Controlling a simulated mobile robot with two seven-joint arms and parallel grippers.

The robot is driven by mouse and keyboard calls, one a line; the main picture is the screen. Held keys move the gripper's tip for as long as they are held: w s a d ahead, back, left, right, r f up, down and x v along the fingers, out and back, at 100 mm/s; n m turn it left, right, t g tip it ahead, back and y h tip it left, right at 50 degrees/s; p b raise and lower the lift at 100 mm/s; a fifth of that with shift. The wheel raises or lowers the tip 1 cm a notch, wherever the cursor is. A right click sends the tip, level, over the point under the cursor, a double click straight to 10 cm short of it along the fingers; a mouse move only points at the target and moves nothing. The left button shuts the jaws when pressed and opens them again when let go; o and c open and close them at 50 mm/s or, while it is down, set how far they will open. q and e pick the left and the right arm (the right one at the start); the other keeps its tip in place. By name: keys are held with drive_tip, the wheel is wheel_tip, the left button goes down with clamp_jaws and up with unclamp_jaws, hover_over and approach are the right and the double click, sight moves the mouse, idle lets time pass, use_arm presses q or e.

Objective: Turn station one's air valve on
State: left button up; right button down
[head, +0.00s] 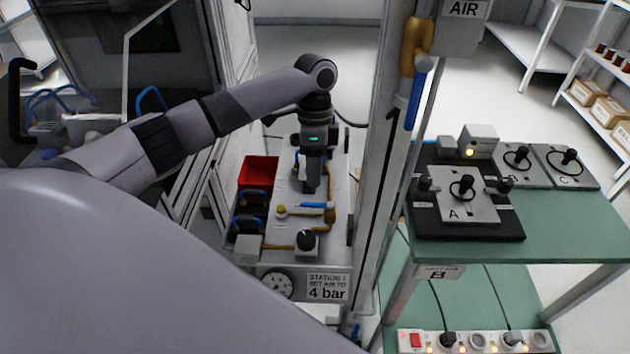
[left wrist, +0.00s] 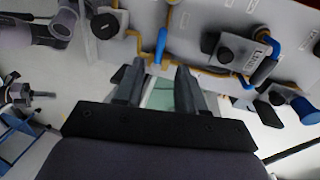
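Station one's bench carries a small valve with a blue lever (head: 314,205) on a yellow pipe. In the head view the lever lies roughly left to right. My left gripper (head: 311,186) points down over the bench, just behind the lever in the picture. In the left wrist view the two fingers of my left gripper (left wrist: 158,75) stand apart with nothing between them. A blue lever (left wrist: 161,46) shows just beyond the fingertips, apparently not touched. Whether the valve is on or off I cannot tell. My right gripper is not in view.
A black knob (head: 306,240), a gauge (head: 277,285) and the station sign (head: 328,287) are at the bench's front. A red bin (head: 258,172) stands left. A post (head: 382,180) rises right, beside another blue lever (head: 415,100). A green table (head: 570,225) stands further right.

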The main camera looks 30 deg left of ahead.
sight(316, 205)
use_arm(q)
drive_tip(key=shift+s+d+f, duration=0.1)
drive_tip(key=shift+s+f, duration=0.1)
drive_tip(key=shift+f, duration=0.95)
drive_tip(key=shift+s+d+f, duration=0.15)
drive_tip(key=shift+s+f, duration=0.05)
drive_tip(key=shift+f, duration=0.95)
drive_tip(key=shift+s+d+f, duration=0.1)
drive_tip(key=shift+s+f, duration=0.1)
drive_tip(key=shift+f, duration=0.95)
clamp_jaws()
